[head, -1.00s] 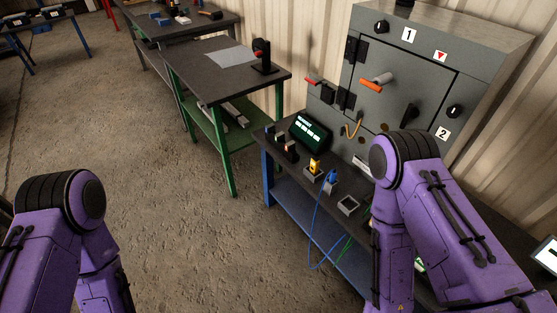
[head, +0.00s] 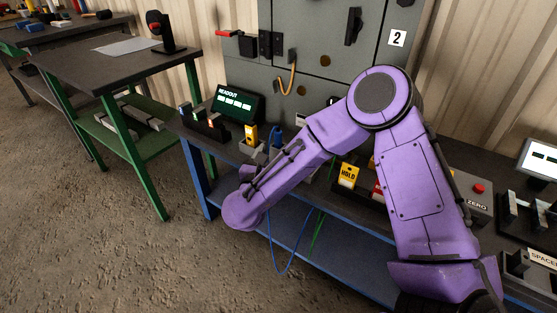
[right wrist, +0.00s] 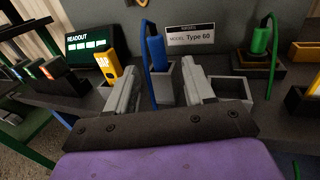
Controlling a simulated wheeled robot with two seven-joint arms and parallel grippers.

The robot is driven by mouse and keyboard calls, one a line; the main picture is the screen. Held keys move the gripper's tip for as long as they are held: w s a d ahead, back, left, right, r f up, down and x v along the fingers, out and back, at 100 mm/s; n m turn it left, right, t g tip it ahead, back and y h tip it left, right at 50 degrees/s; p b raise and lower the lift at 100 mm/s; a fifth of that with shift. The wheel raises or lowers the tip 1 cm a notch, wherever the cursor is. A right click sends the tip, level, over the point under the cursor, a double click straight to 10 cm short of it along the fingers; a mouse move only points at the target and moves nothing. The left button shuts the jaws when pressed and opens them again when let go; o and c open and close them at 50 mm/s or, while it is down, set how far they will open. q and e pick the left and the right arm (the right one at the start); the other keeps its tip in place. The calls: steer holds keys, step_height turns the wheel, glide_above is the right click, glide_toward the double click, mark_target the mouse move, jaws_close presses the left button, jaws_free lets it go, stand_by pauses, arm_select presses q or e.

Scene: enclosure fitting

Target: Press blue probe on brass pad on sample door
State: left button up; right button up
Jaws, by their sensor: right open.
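The blue probe (head: 276,137) stands upright in a grey holder on the bench, with a blue cable hanging from it. It also shows in the right wrist view (right wrist: 157,52). My right gripper (right wrist: 161,66) is open, its two fingers on either side of the probe's line and apart from it. In the head view my right forearm hides that gripper. The grey cabinet door (head: 345,40) stands behind the bench and looks closed. Round brass pads show on it, one higher (head: 325,61) and one lower (head: 302,91). My left gripper is not in view.
An empty grey holder (right wrist: 230,88) is close by the right finger. A readout screen (head: 236,103) and a hanging cable loop (head: 290,80) are near the cabinet.

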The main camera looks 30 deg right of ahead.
mark_target(277, 139)
steer(key=x, duration=0.9)
steer(key=shift+w+d+r, duration=0.15)
steer(key=shift+w+r, duration=0.05)
steer(key=shift+w, duration=0.15)
jaws_close()
